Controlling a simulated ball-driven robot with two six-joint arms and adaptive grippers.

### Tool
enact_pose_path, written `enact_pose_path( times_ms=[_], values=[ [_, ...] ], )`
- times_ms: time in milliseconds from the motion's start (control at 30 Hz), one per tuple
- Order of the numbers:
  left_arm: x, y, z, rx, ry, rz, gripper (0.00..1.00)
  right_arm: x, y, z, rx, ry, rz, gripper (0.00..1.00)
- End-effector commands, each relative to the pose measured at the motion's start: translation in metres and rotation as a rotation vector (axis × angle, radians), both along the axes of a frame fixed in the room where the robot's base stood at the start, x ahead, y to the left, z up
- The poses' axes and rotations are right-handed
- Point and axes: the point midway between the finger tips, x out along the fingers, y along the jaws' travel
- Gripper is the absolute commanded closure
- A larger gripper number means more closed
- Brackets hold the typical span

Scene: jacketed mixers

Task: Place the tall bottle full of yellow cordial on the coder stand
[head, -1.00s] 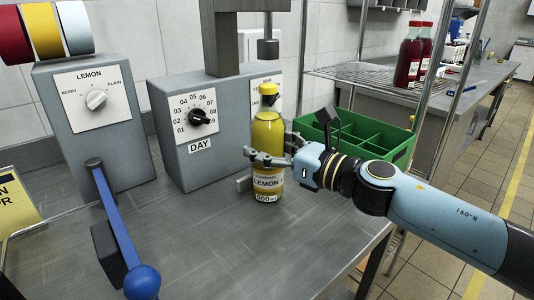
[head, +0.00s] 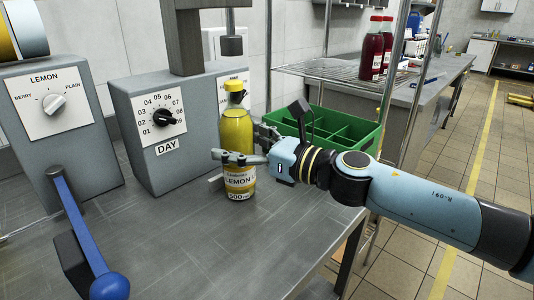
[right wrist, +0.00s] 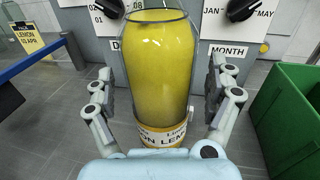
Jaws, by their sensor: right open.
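The tall bottle of yellow cordial (head: 237,135) stands upright on the steel table in front of the grey coder (head: 160,130) with its DAY dial. It has a yellow cap and a LEMON label, and looks full. My right gripper (head: 240,148) is open, with one finger on each side of the bottle. In the right wrist view the bottle (right wrist: 158,75) is between the open fingers, with gaps visible on both sides. A small grey bracket (head: 216,182) shows beside the bottle's lower left. I cannot tell exactly what lies under its base. My left gripper is not in view.
A grey LEMON selector box (head: 58,125) with a blue-knobbed lever (head: 85,240) stands at left. A green divided crate (head: 335,132) is behind my right arm. Red bottles (head: 376,48) stand on a wire shelf (head: 320,72). The front tabletop (head: 190,250) is clear.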

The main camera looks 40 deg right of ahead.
Motion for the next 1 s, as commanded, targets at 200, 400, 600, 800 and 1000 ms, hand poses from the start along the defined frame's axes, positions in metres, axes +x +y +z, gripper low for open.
enact_pose_path(
  times_ms=[200, 400, 600, 800, 1000],
  values=[
    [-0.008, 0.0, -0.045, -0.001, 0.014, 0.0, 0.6, -0.029, -0.008, -0.012, -0.009, 0.004, 0.005, 0.12],
    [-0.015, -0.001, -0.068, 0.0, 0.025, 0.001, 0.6, -0.046, -0.016, -0.011, -0.019, 0.017, -0.004, 0.12],
    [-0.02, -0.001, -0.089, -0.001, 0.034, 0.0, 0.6, -0.06, -0.014, -0.008, -0.007, 0.007, 0.009, 0.12],
    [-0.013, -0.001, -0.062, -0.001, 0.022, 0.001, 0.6, -0.085, -0.022, 0.002, -0.001, 0.004, 0.006, 0.12],
    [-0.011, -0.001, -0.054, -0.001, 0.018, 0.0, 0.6, -0.102, -0.027, 0.0, 0.0, 0.004, 0.002, 0.12]
  ],
)
